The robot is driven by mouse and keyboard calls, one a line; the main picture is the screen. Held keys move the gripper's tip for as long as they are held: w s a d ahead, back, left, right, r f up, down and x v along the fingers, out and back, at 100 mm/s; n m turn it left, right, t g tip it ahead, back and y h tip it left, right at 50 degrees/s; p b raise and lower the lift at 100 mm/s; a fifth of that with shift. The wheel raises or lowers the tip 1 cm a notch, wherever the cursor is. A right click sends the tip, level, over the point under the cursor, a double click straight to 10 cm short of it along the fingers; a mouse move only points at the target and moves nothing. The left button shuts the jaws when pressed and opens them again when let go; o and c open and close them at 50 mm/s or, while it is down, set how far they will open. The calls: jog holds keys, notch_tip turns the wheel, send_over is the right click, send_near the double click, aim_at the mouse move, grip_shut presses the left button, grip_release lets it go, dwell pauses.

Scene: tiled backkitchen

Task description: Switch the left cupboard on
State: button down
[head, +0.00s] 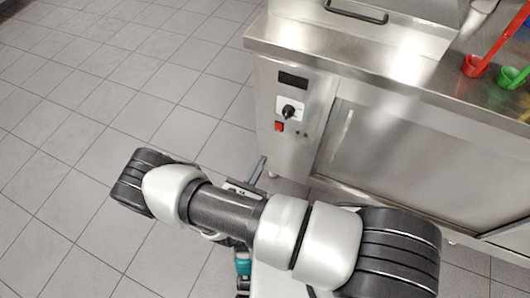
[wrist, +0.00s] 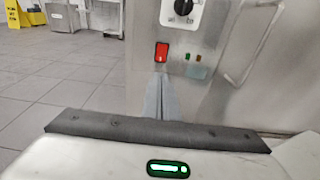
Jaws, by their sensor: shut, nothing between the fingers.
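The left cupboard (head: 293,140) is a stainless steel unit with a narrow control panel on its left front. The panel carries a dark display, a black rotary knob (head: 289,111) on a white plate, a red switch (head: 279,127) and two small indicators. In the wrist view the red switch (wrist: 161,52) sits just above my fingertips, with the knob (wrist: 183,8) higher and to the right, partly cut off. My gripper (head: 262,161) is shut and empty, its tips below the switch. It also shows in the wrist view (wrist: 159,76); whether it touches the panel I cannot tell.
A steel door with a handle (wrist: 250,40) is right of the panel. A steel box with a dark handle (head: 356,12) stands on the counter. A red ladle (head: 475,66) and a green ladle (head: 513,77) lie at the right. The tiled floor at left is free; a yellow sign (wrist: 13,14) stands far off.

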aim_at(278, 131)
jog(key=b+x, duration=0.2)
jog(key=x, duration=1)
jog(key=shift+w+d, duration=0.2)
jog(key=shift+w, duration=0.1)
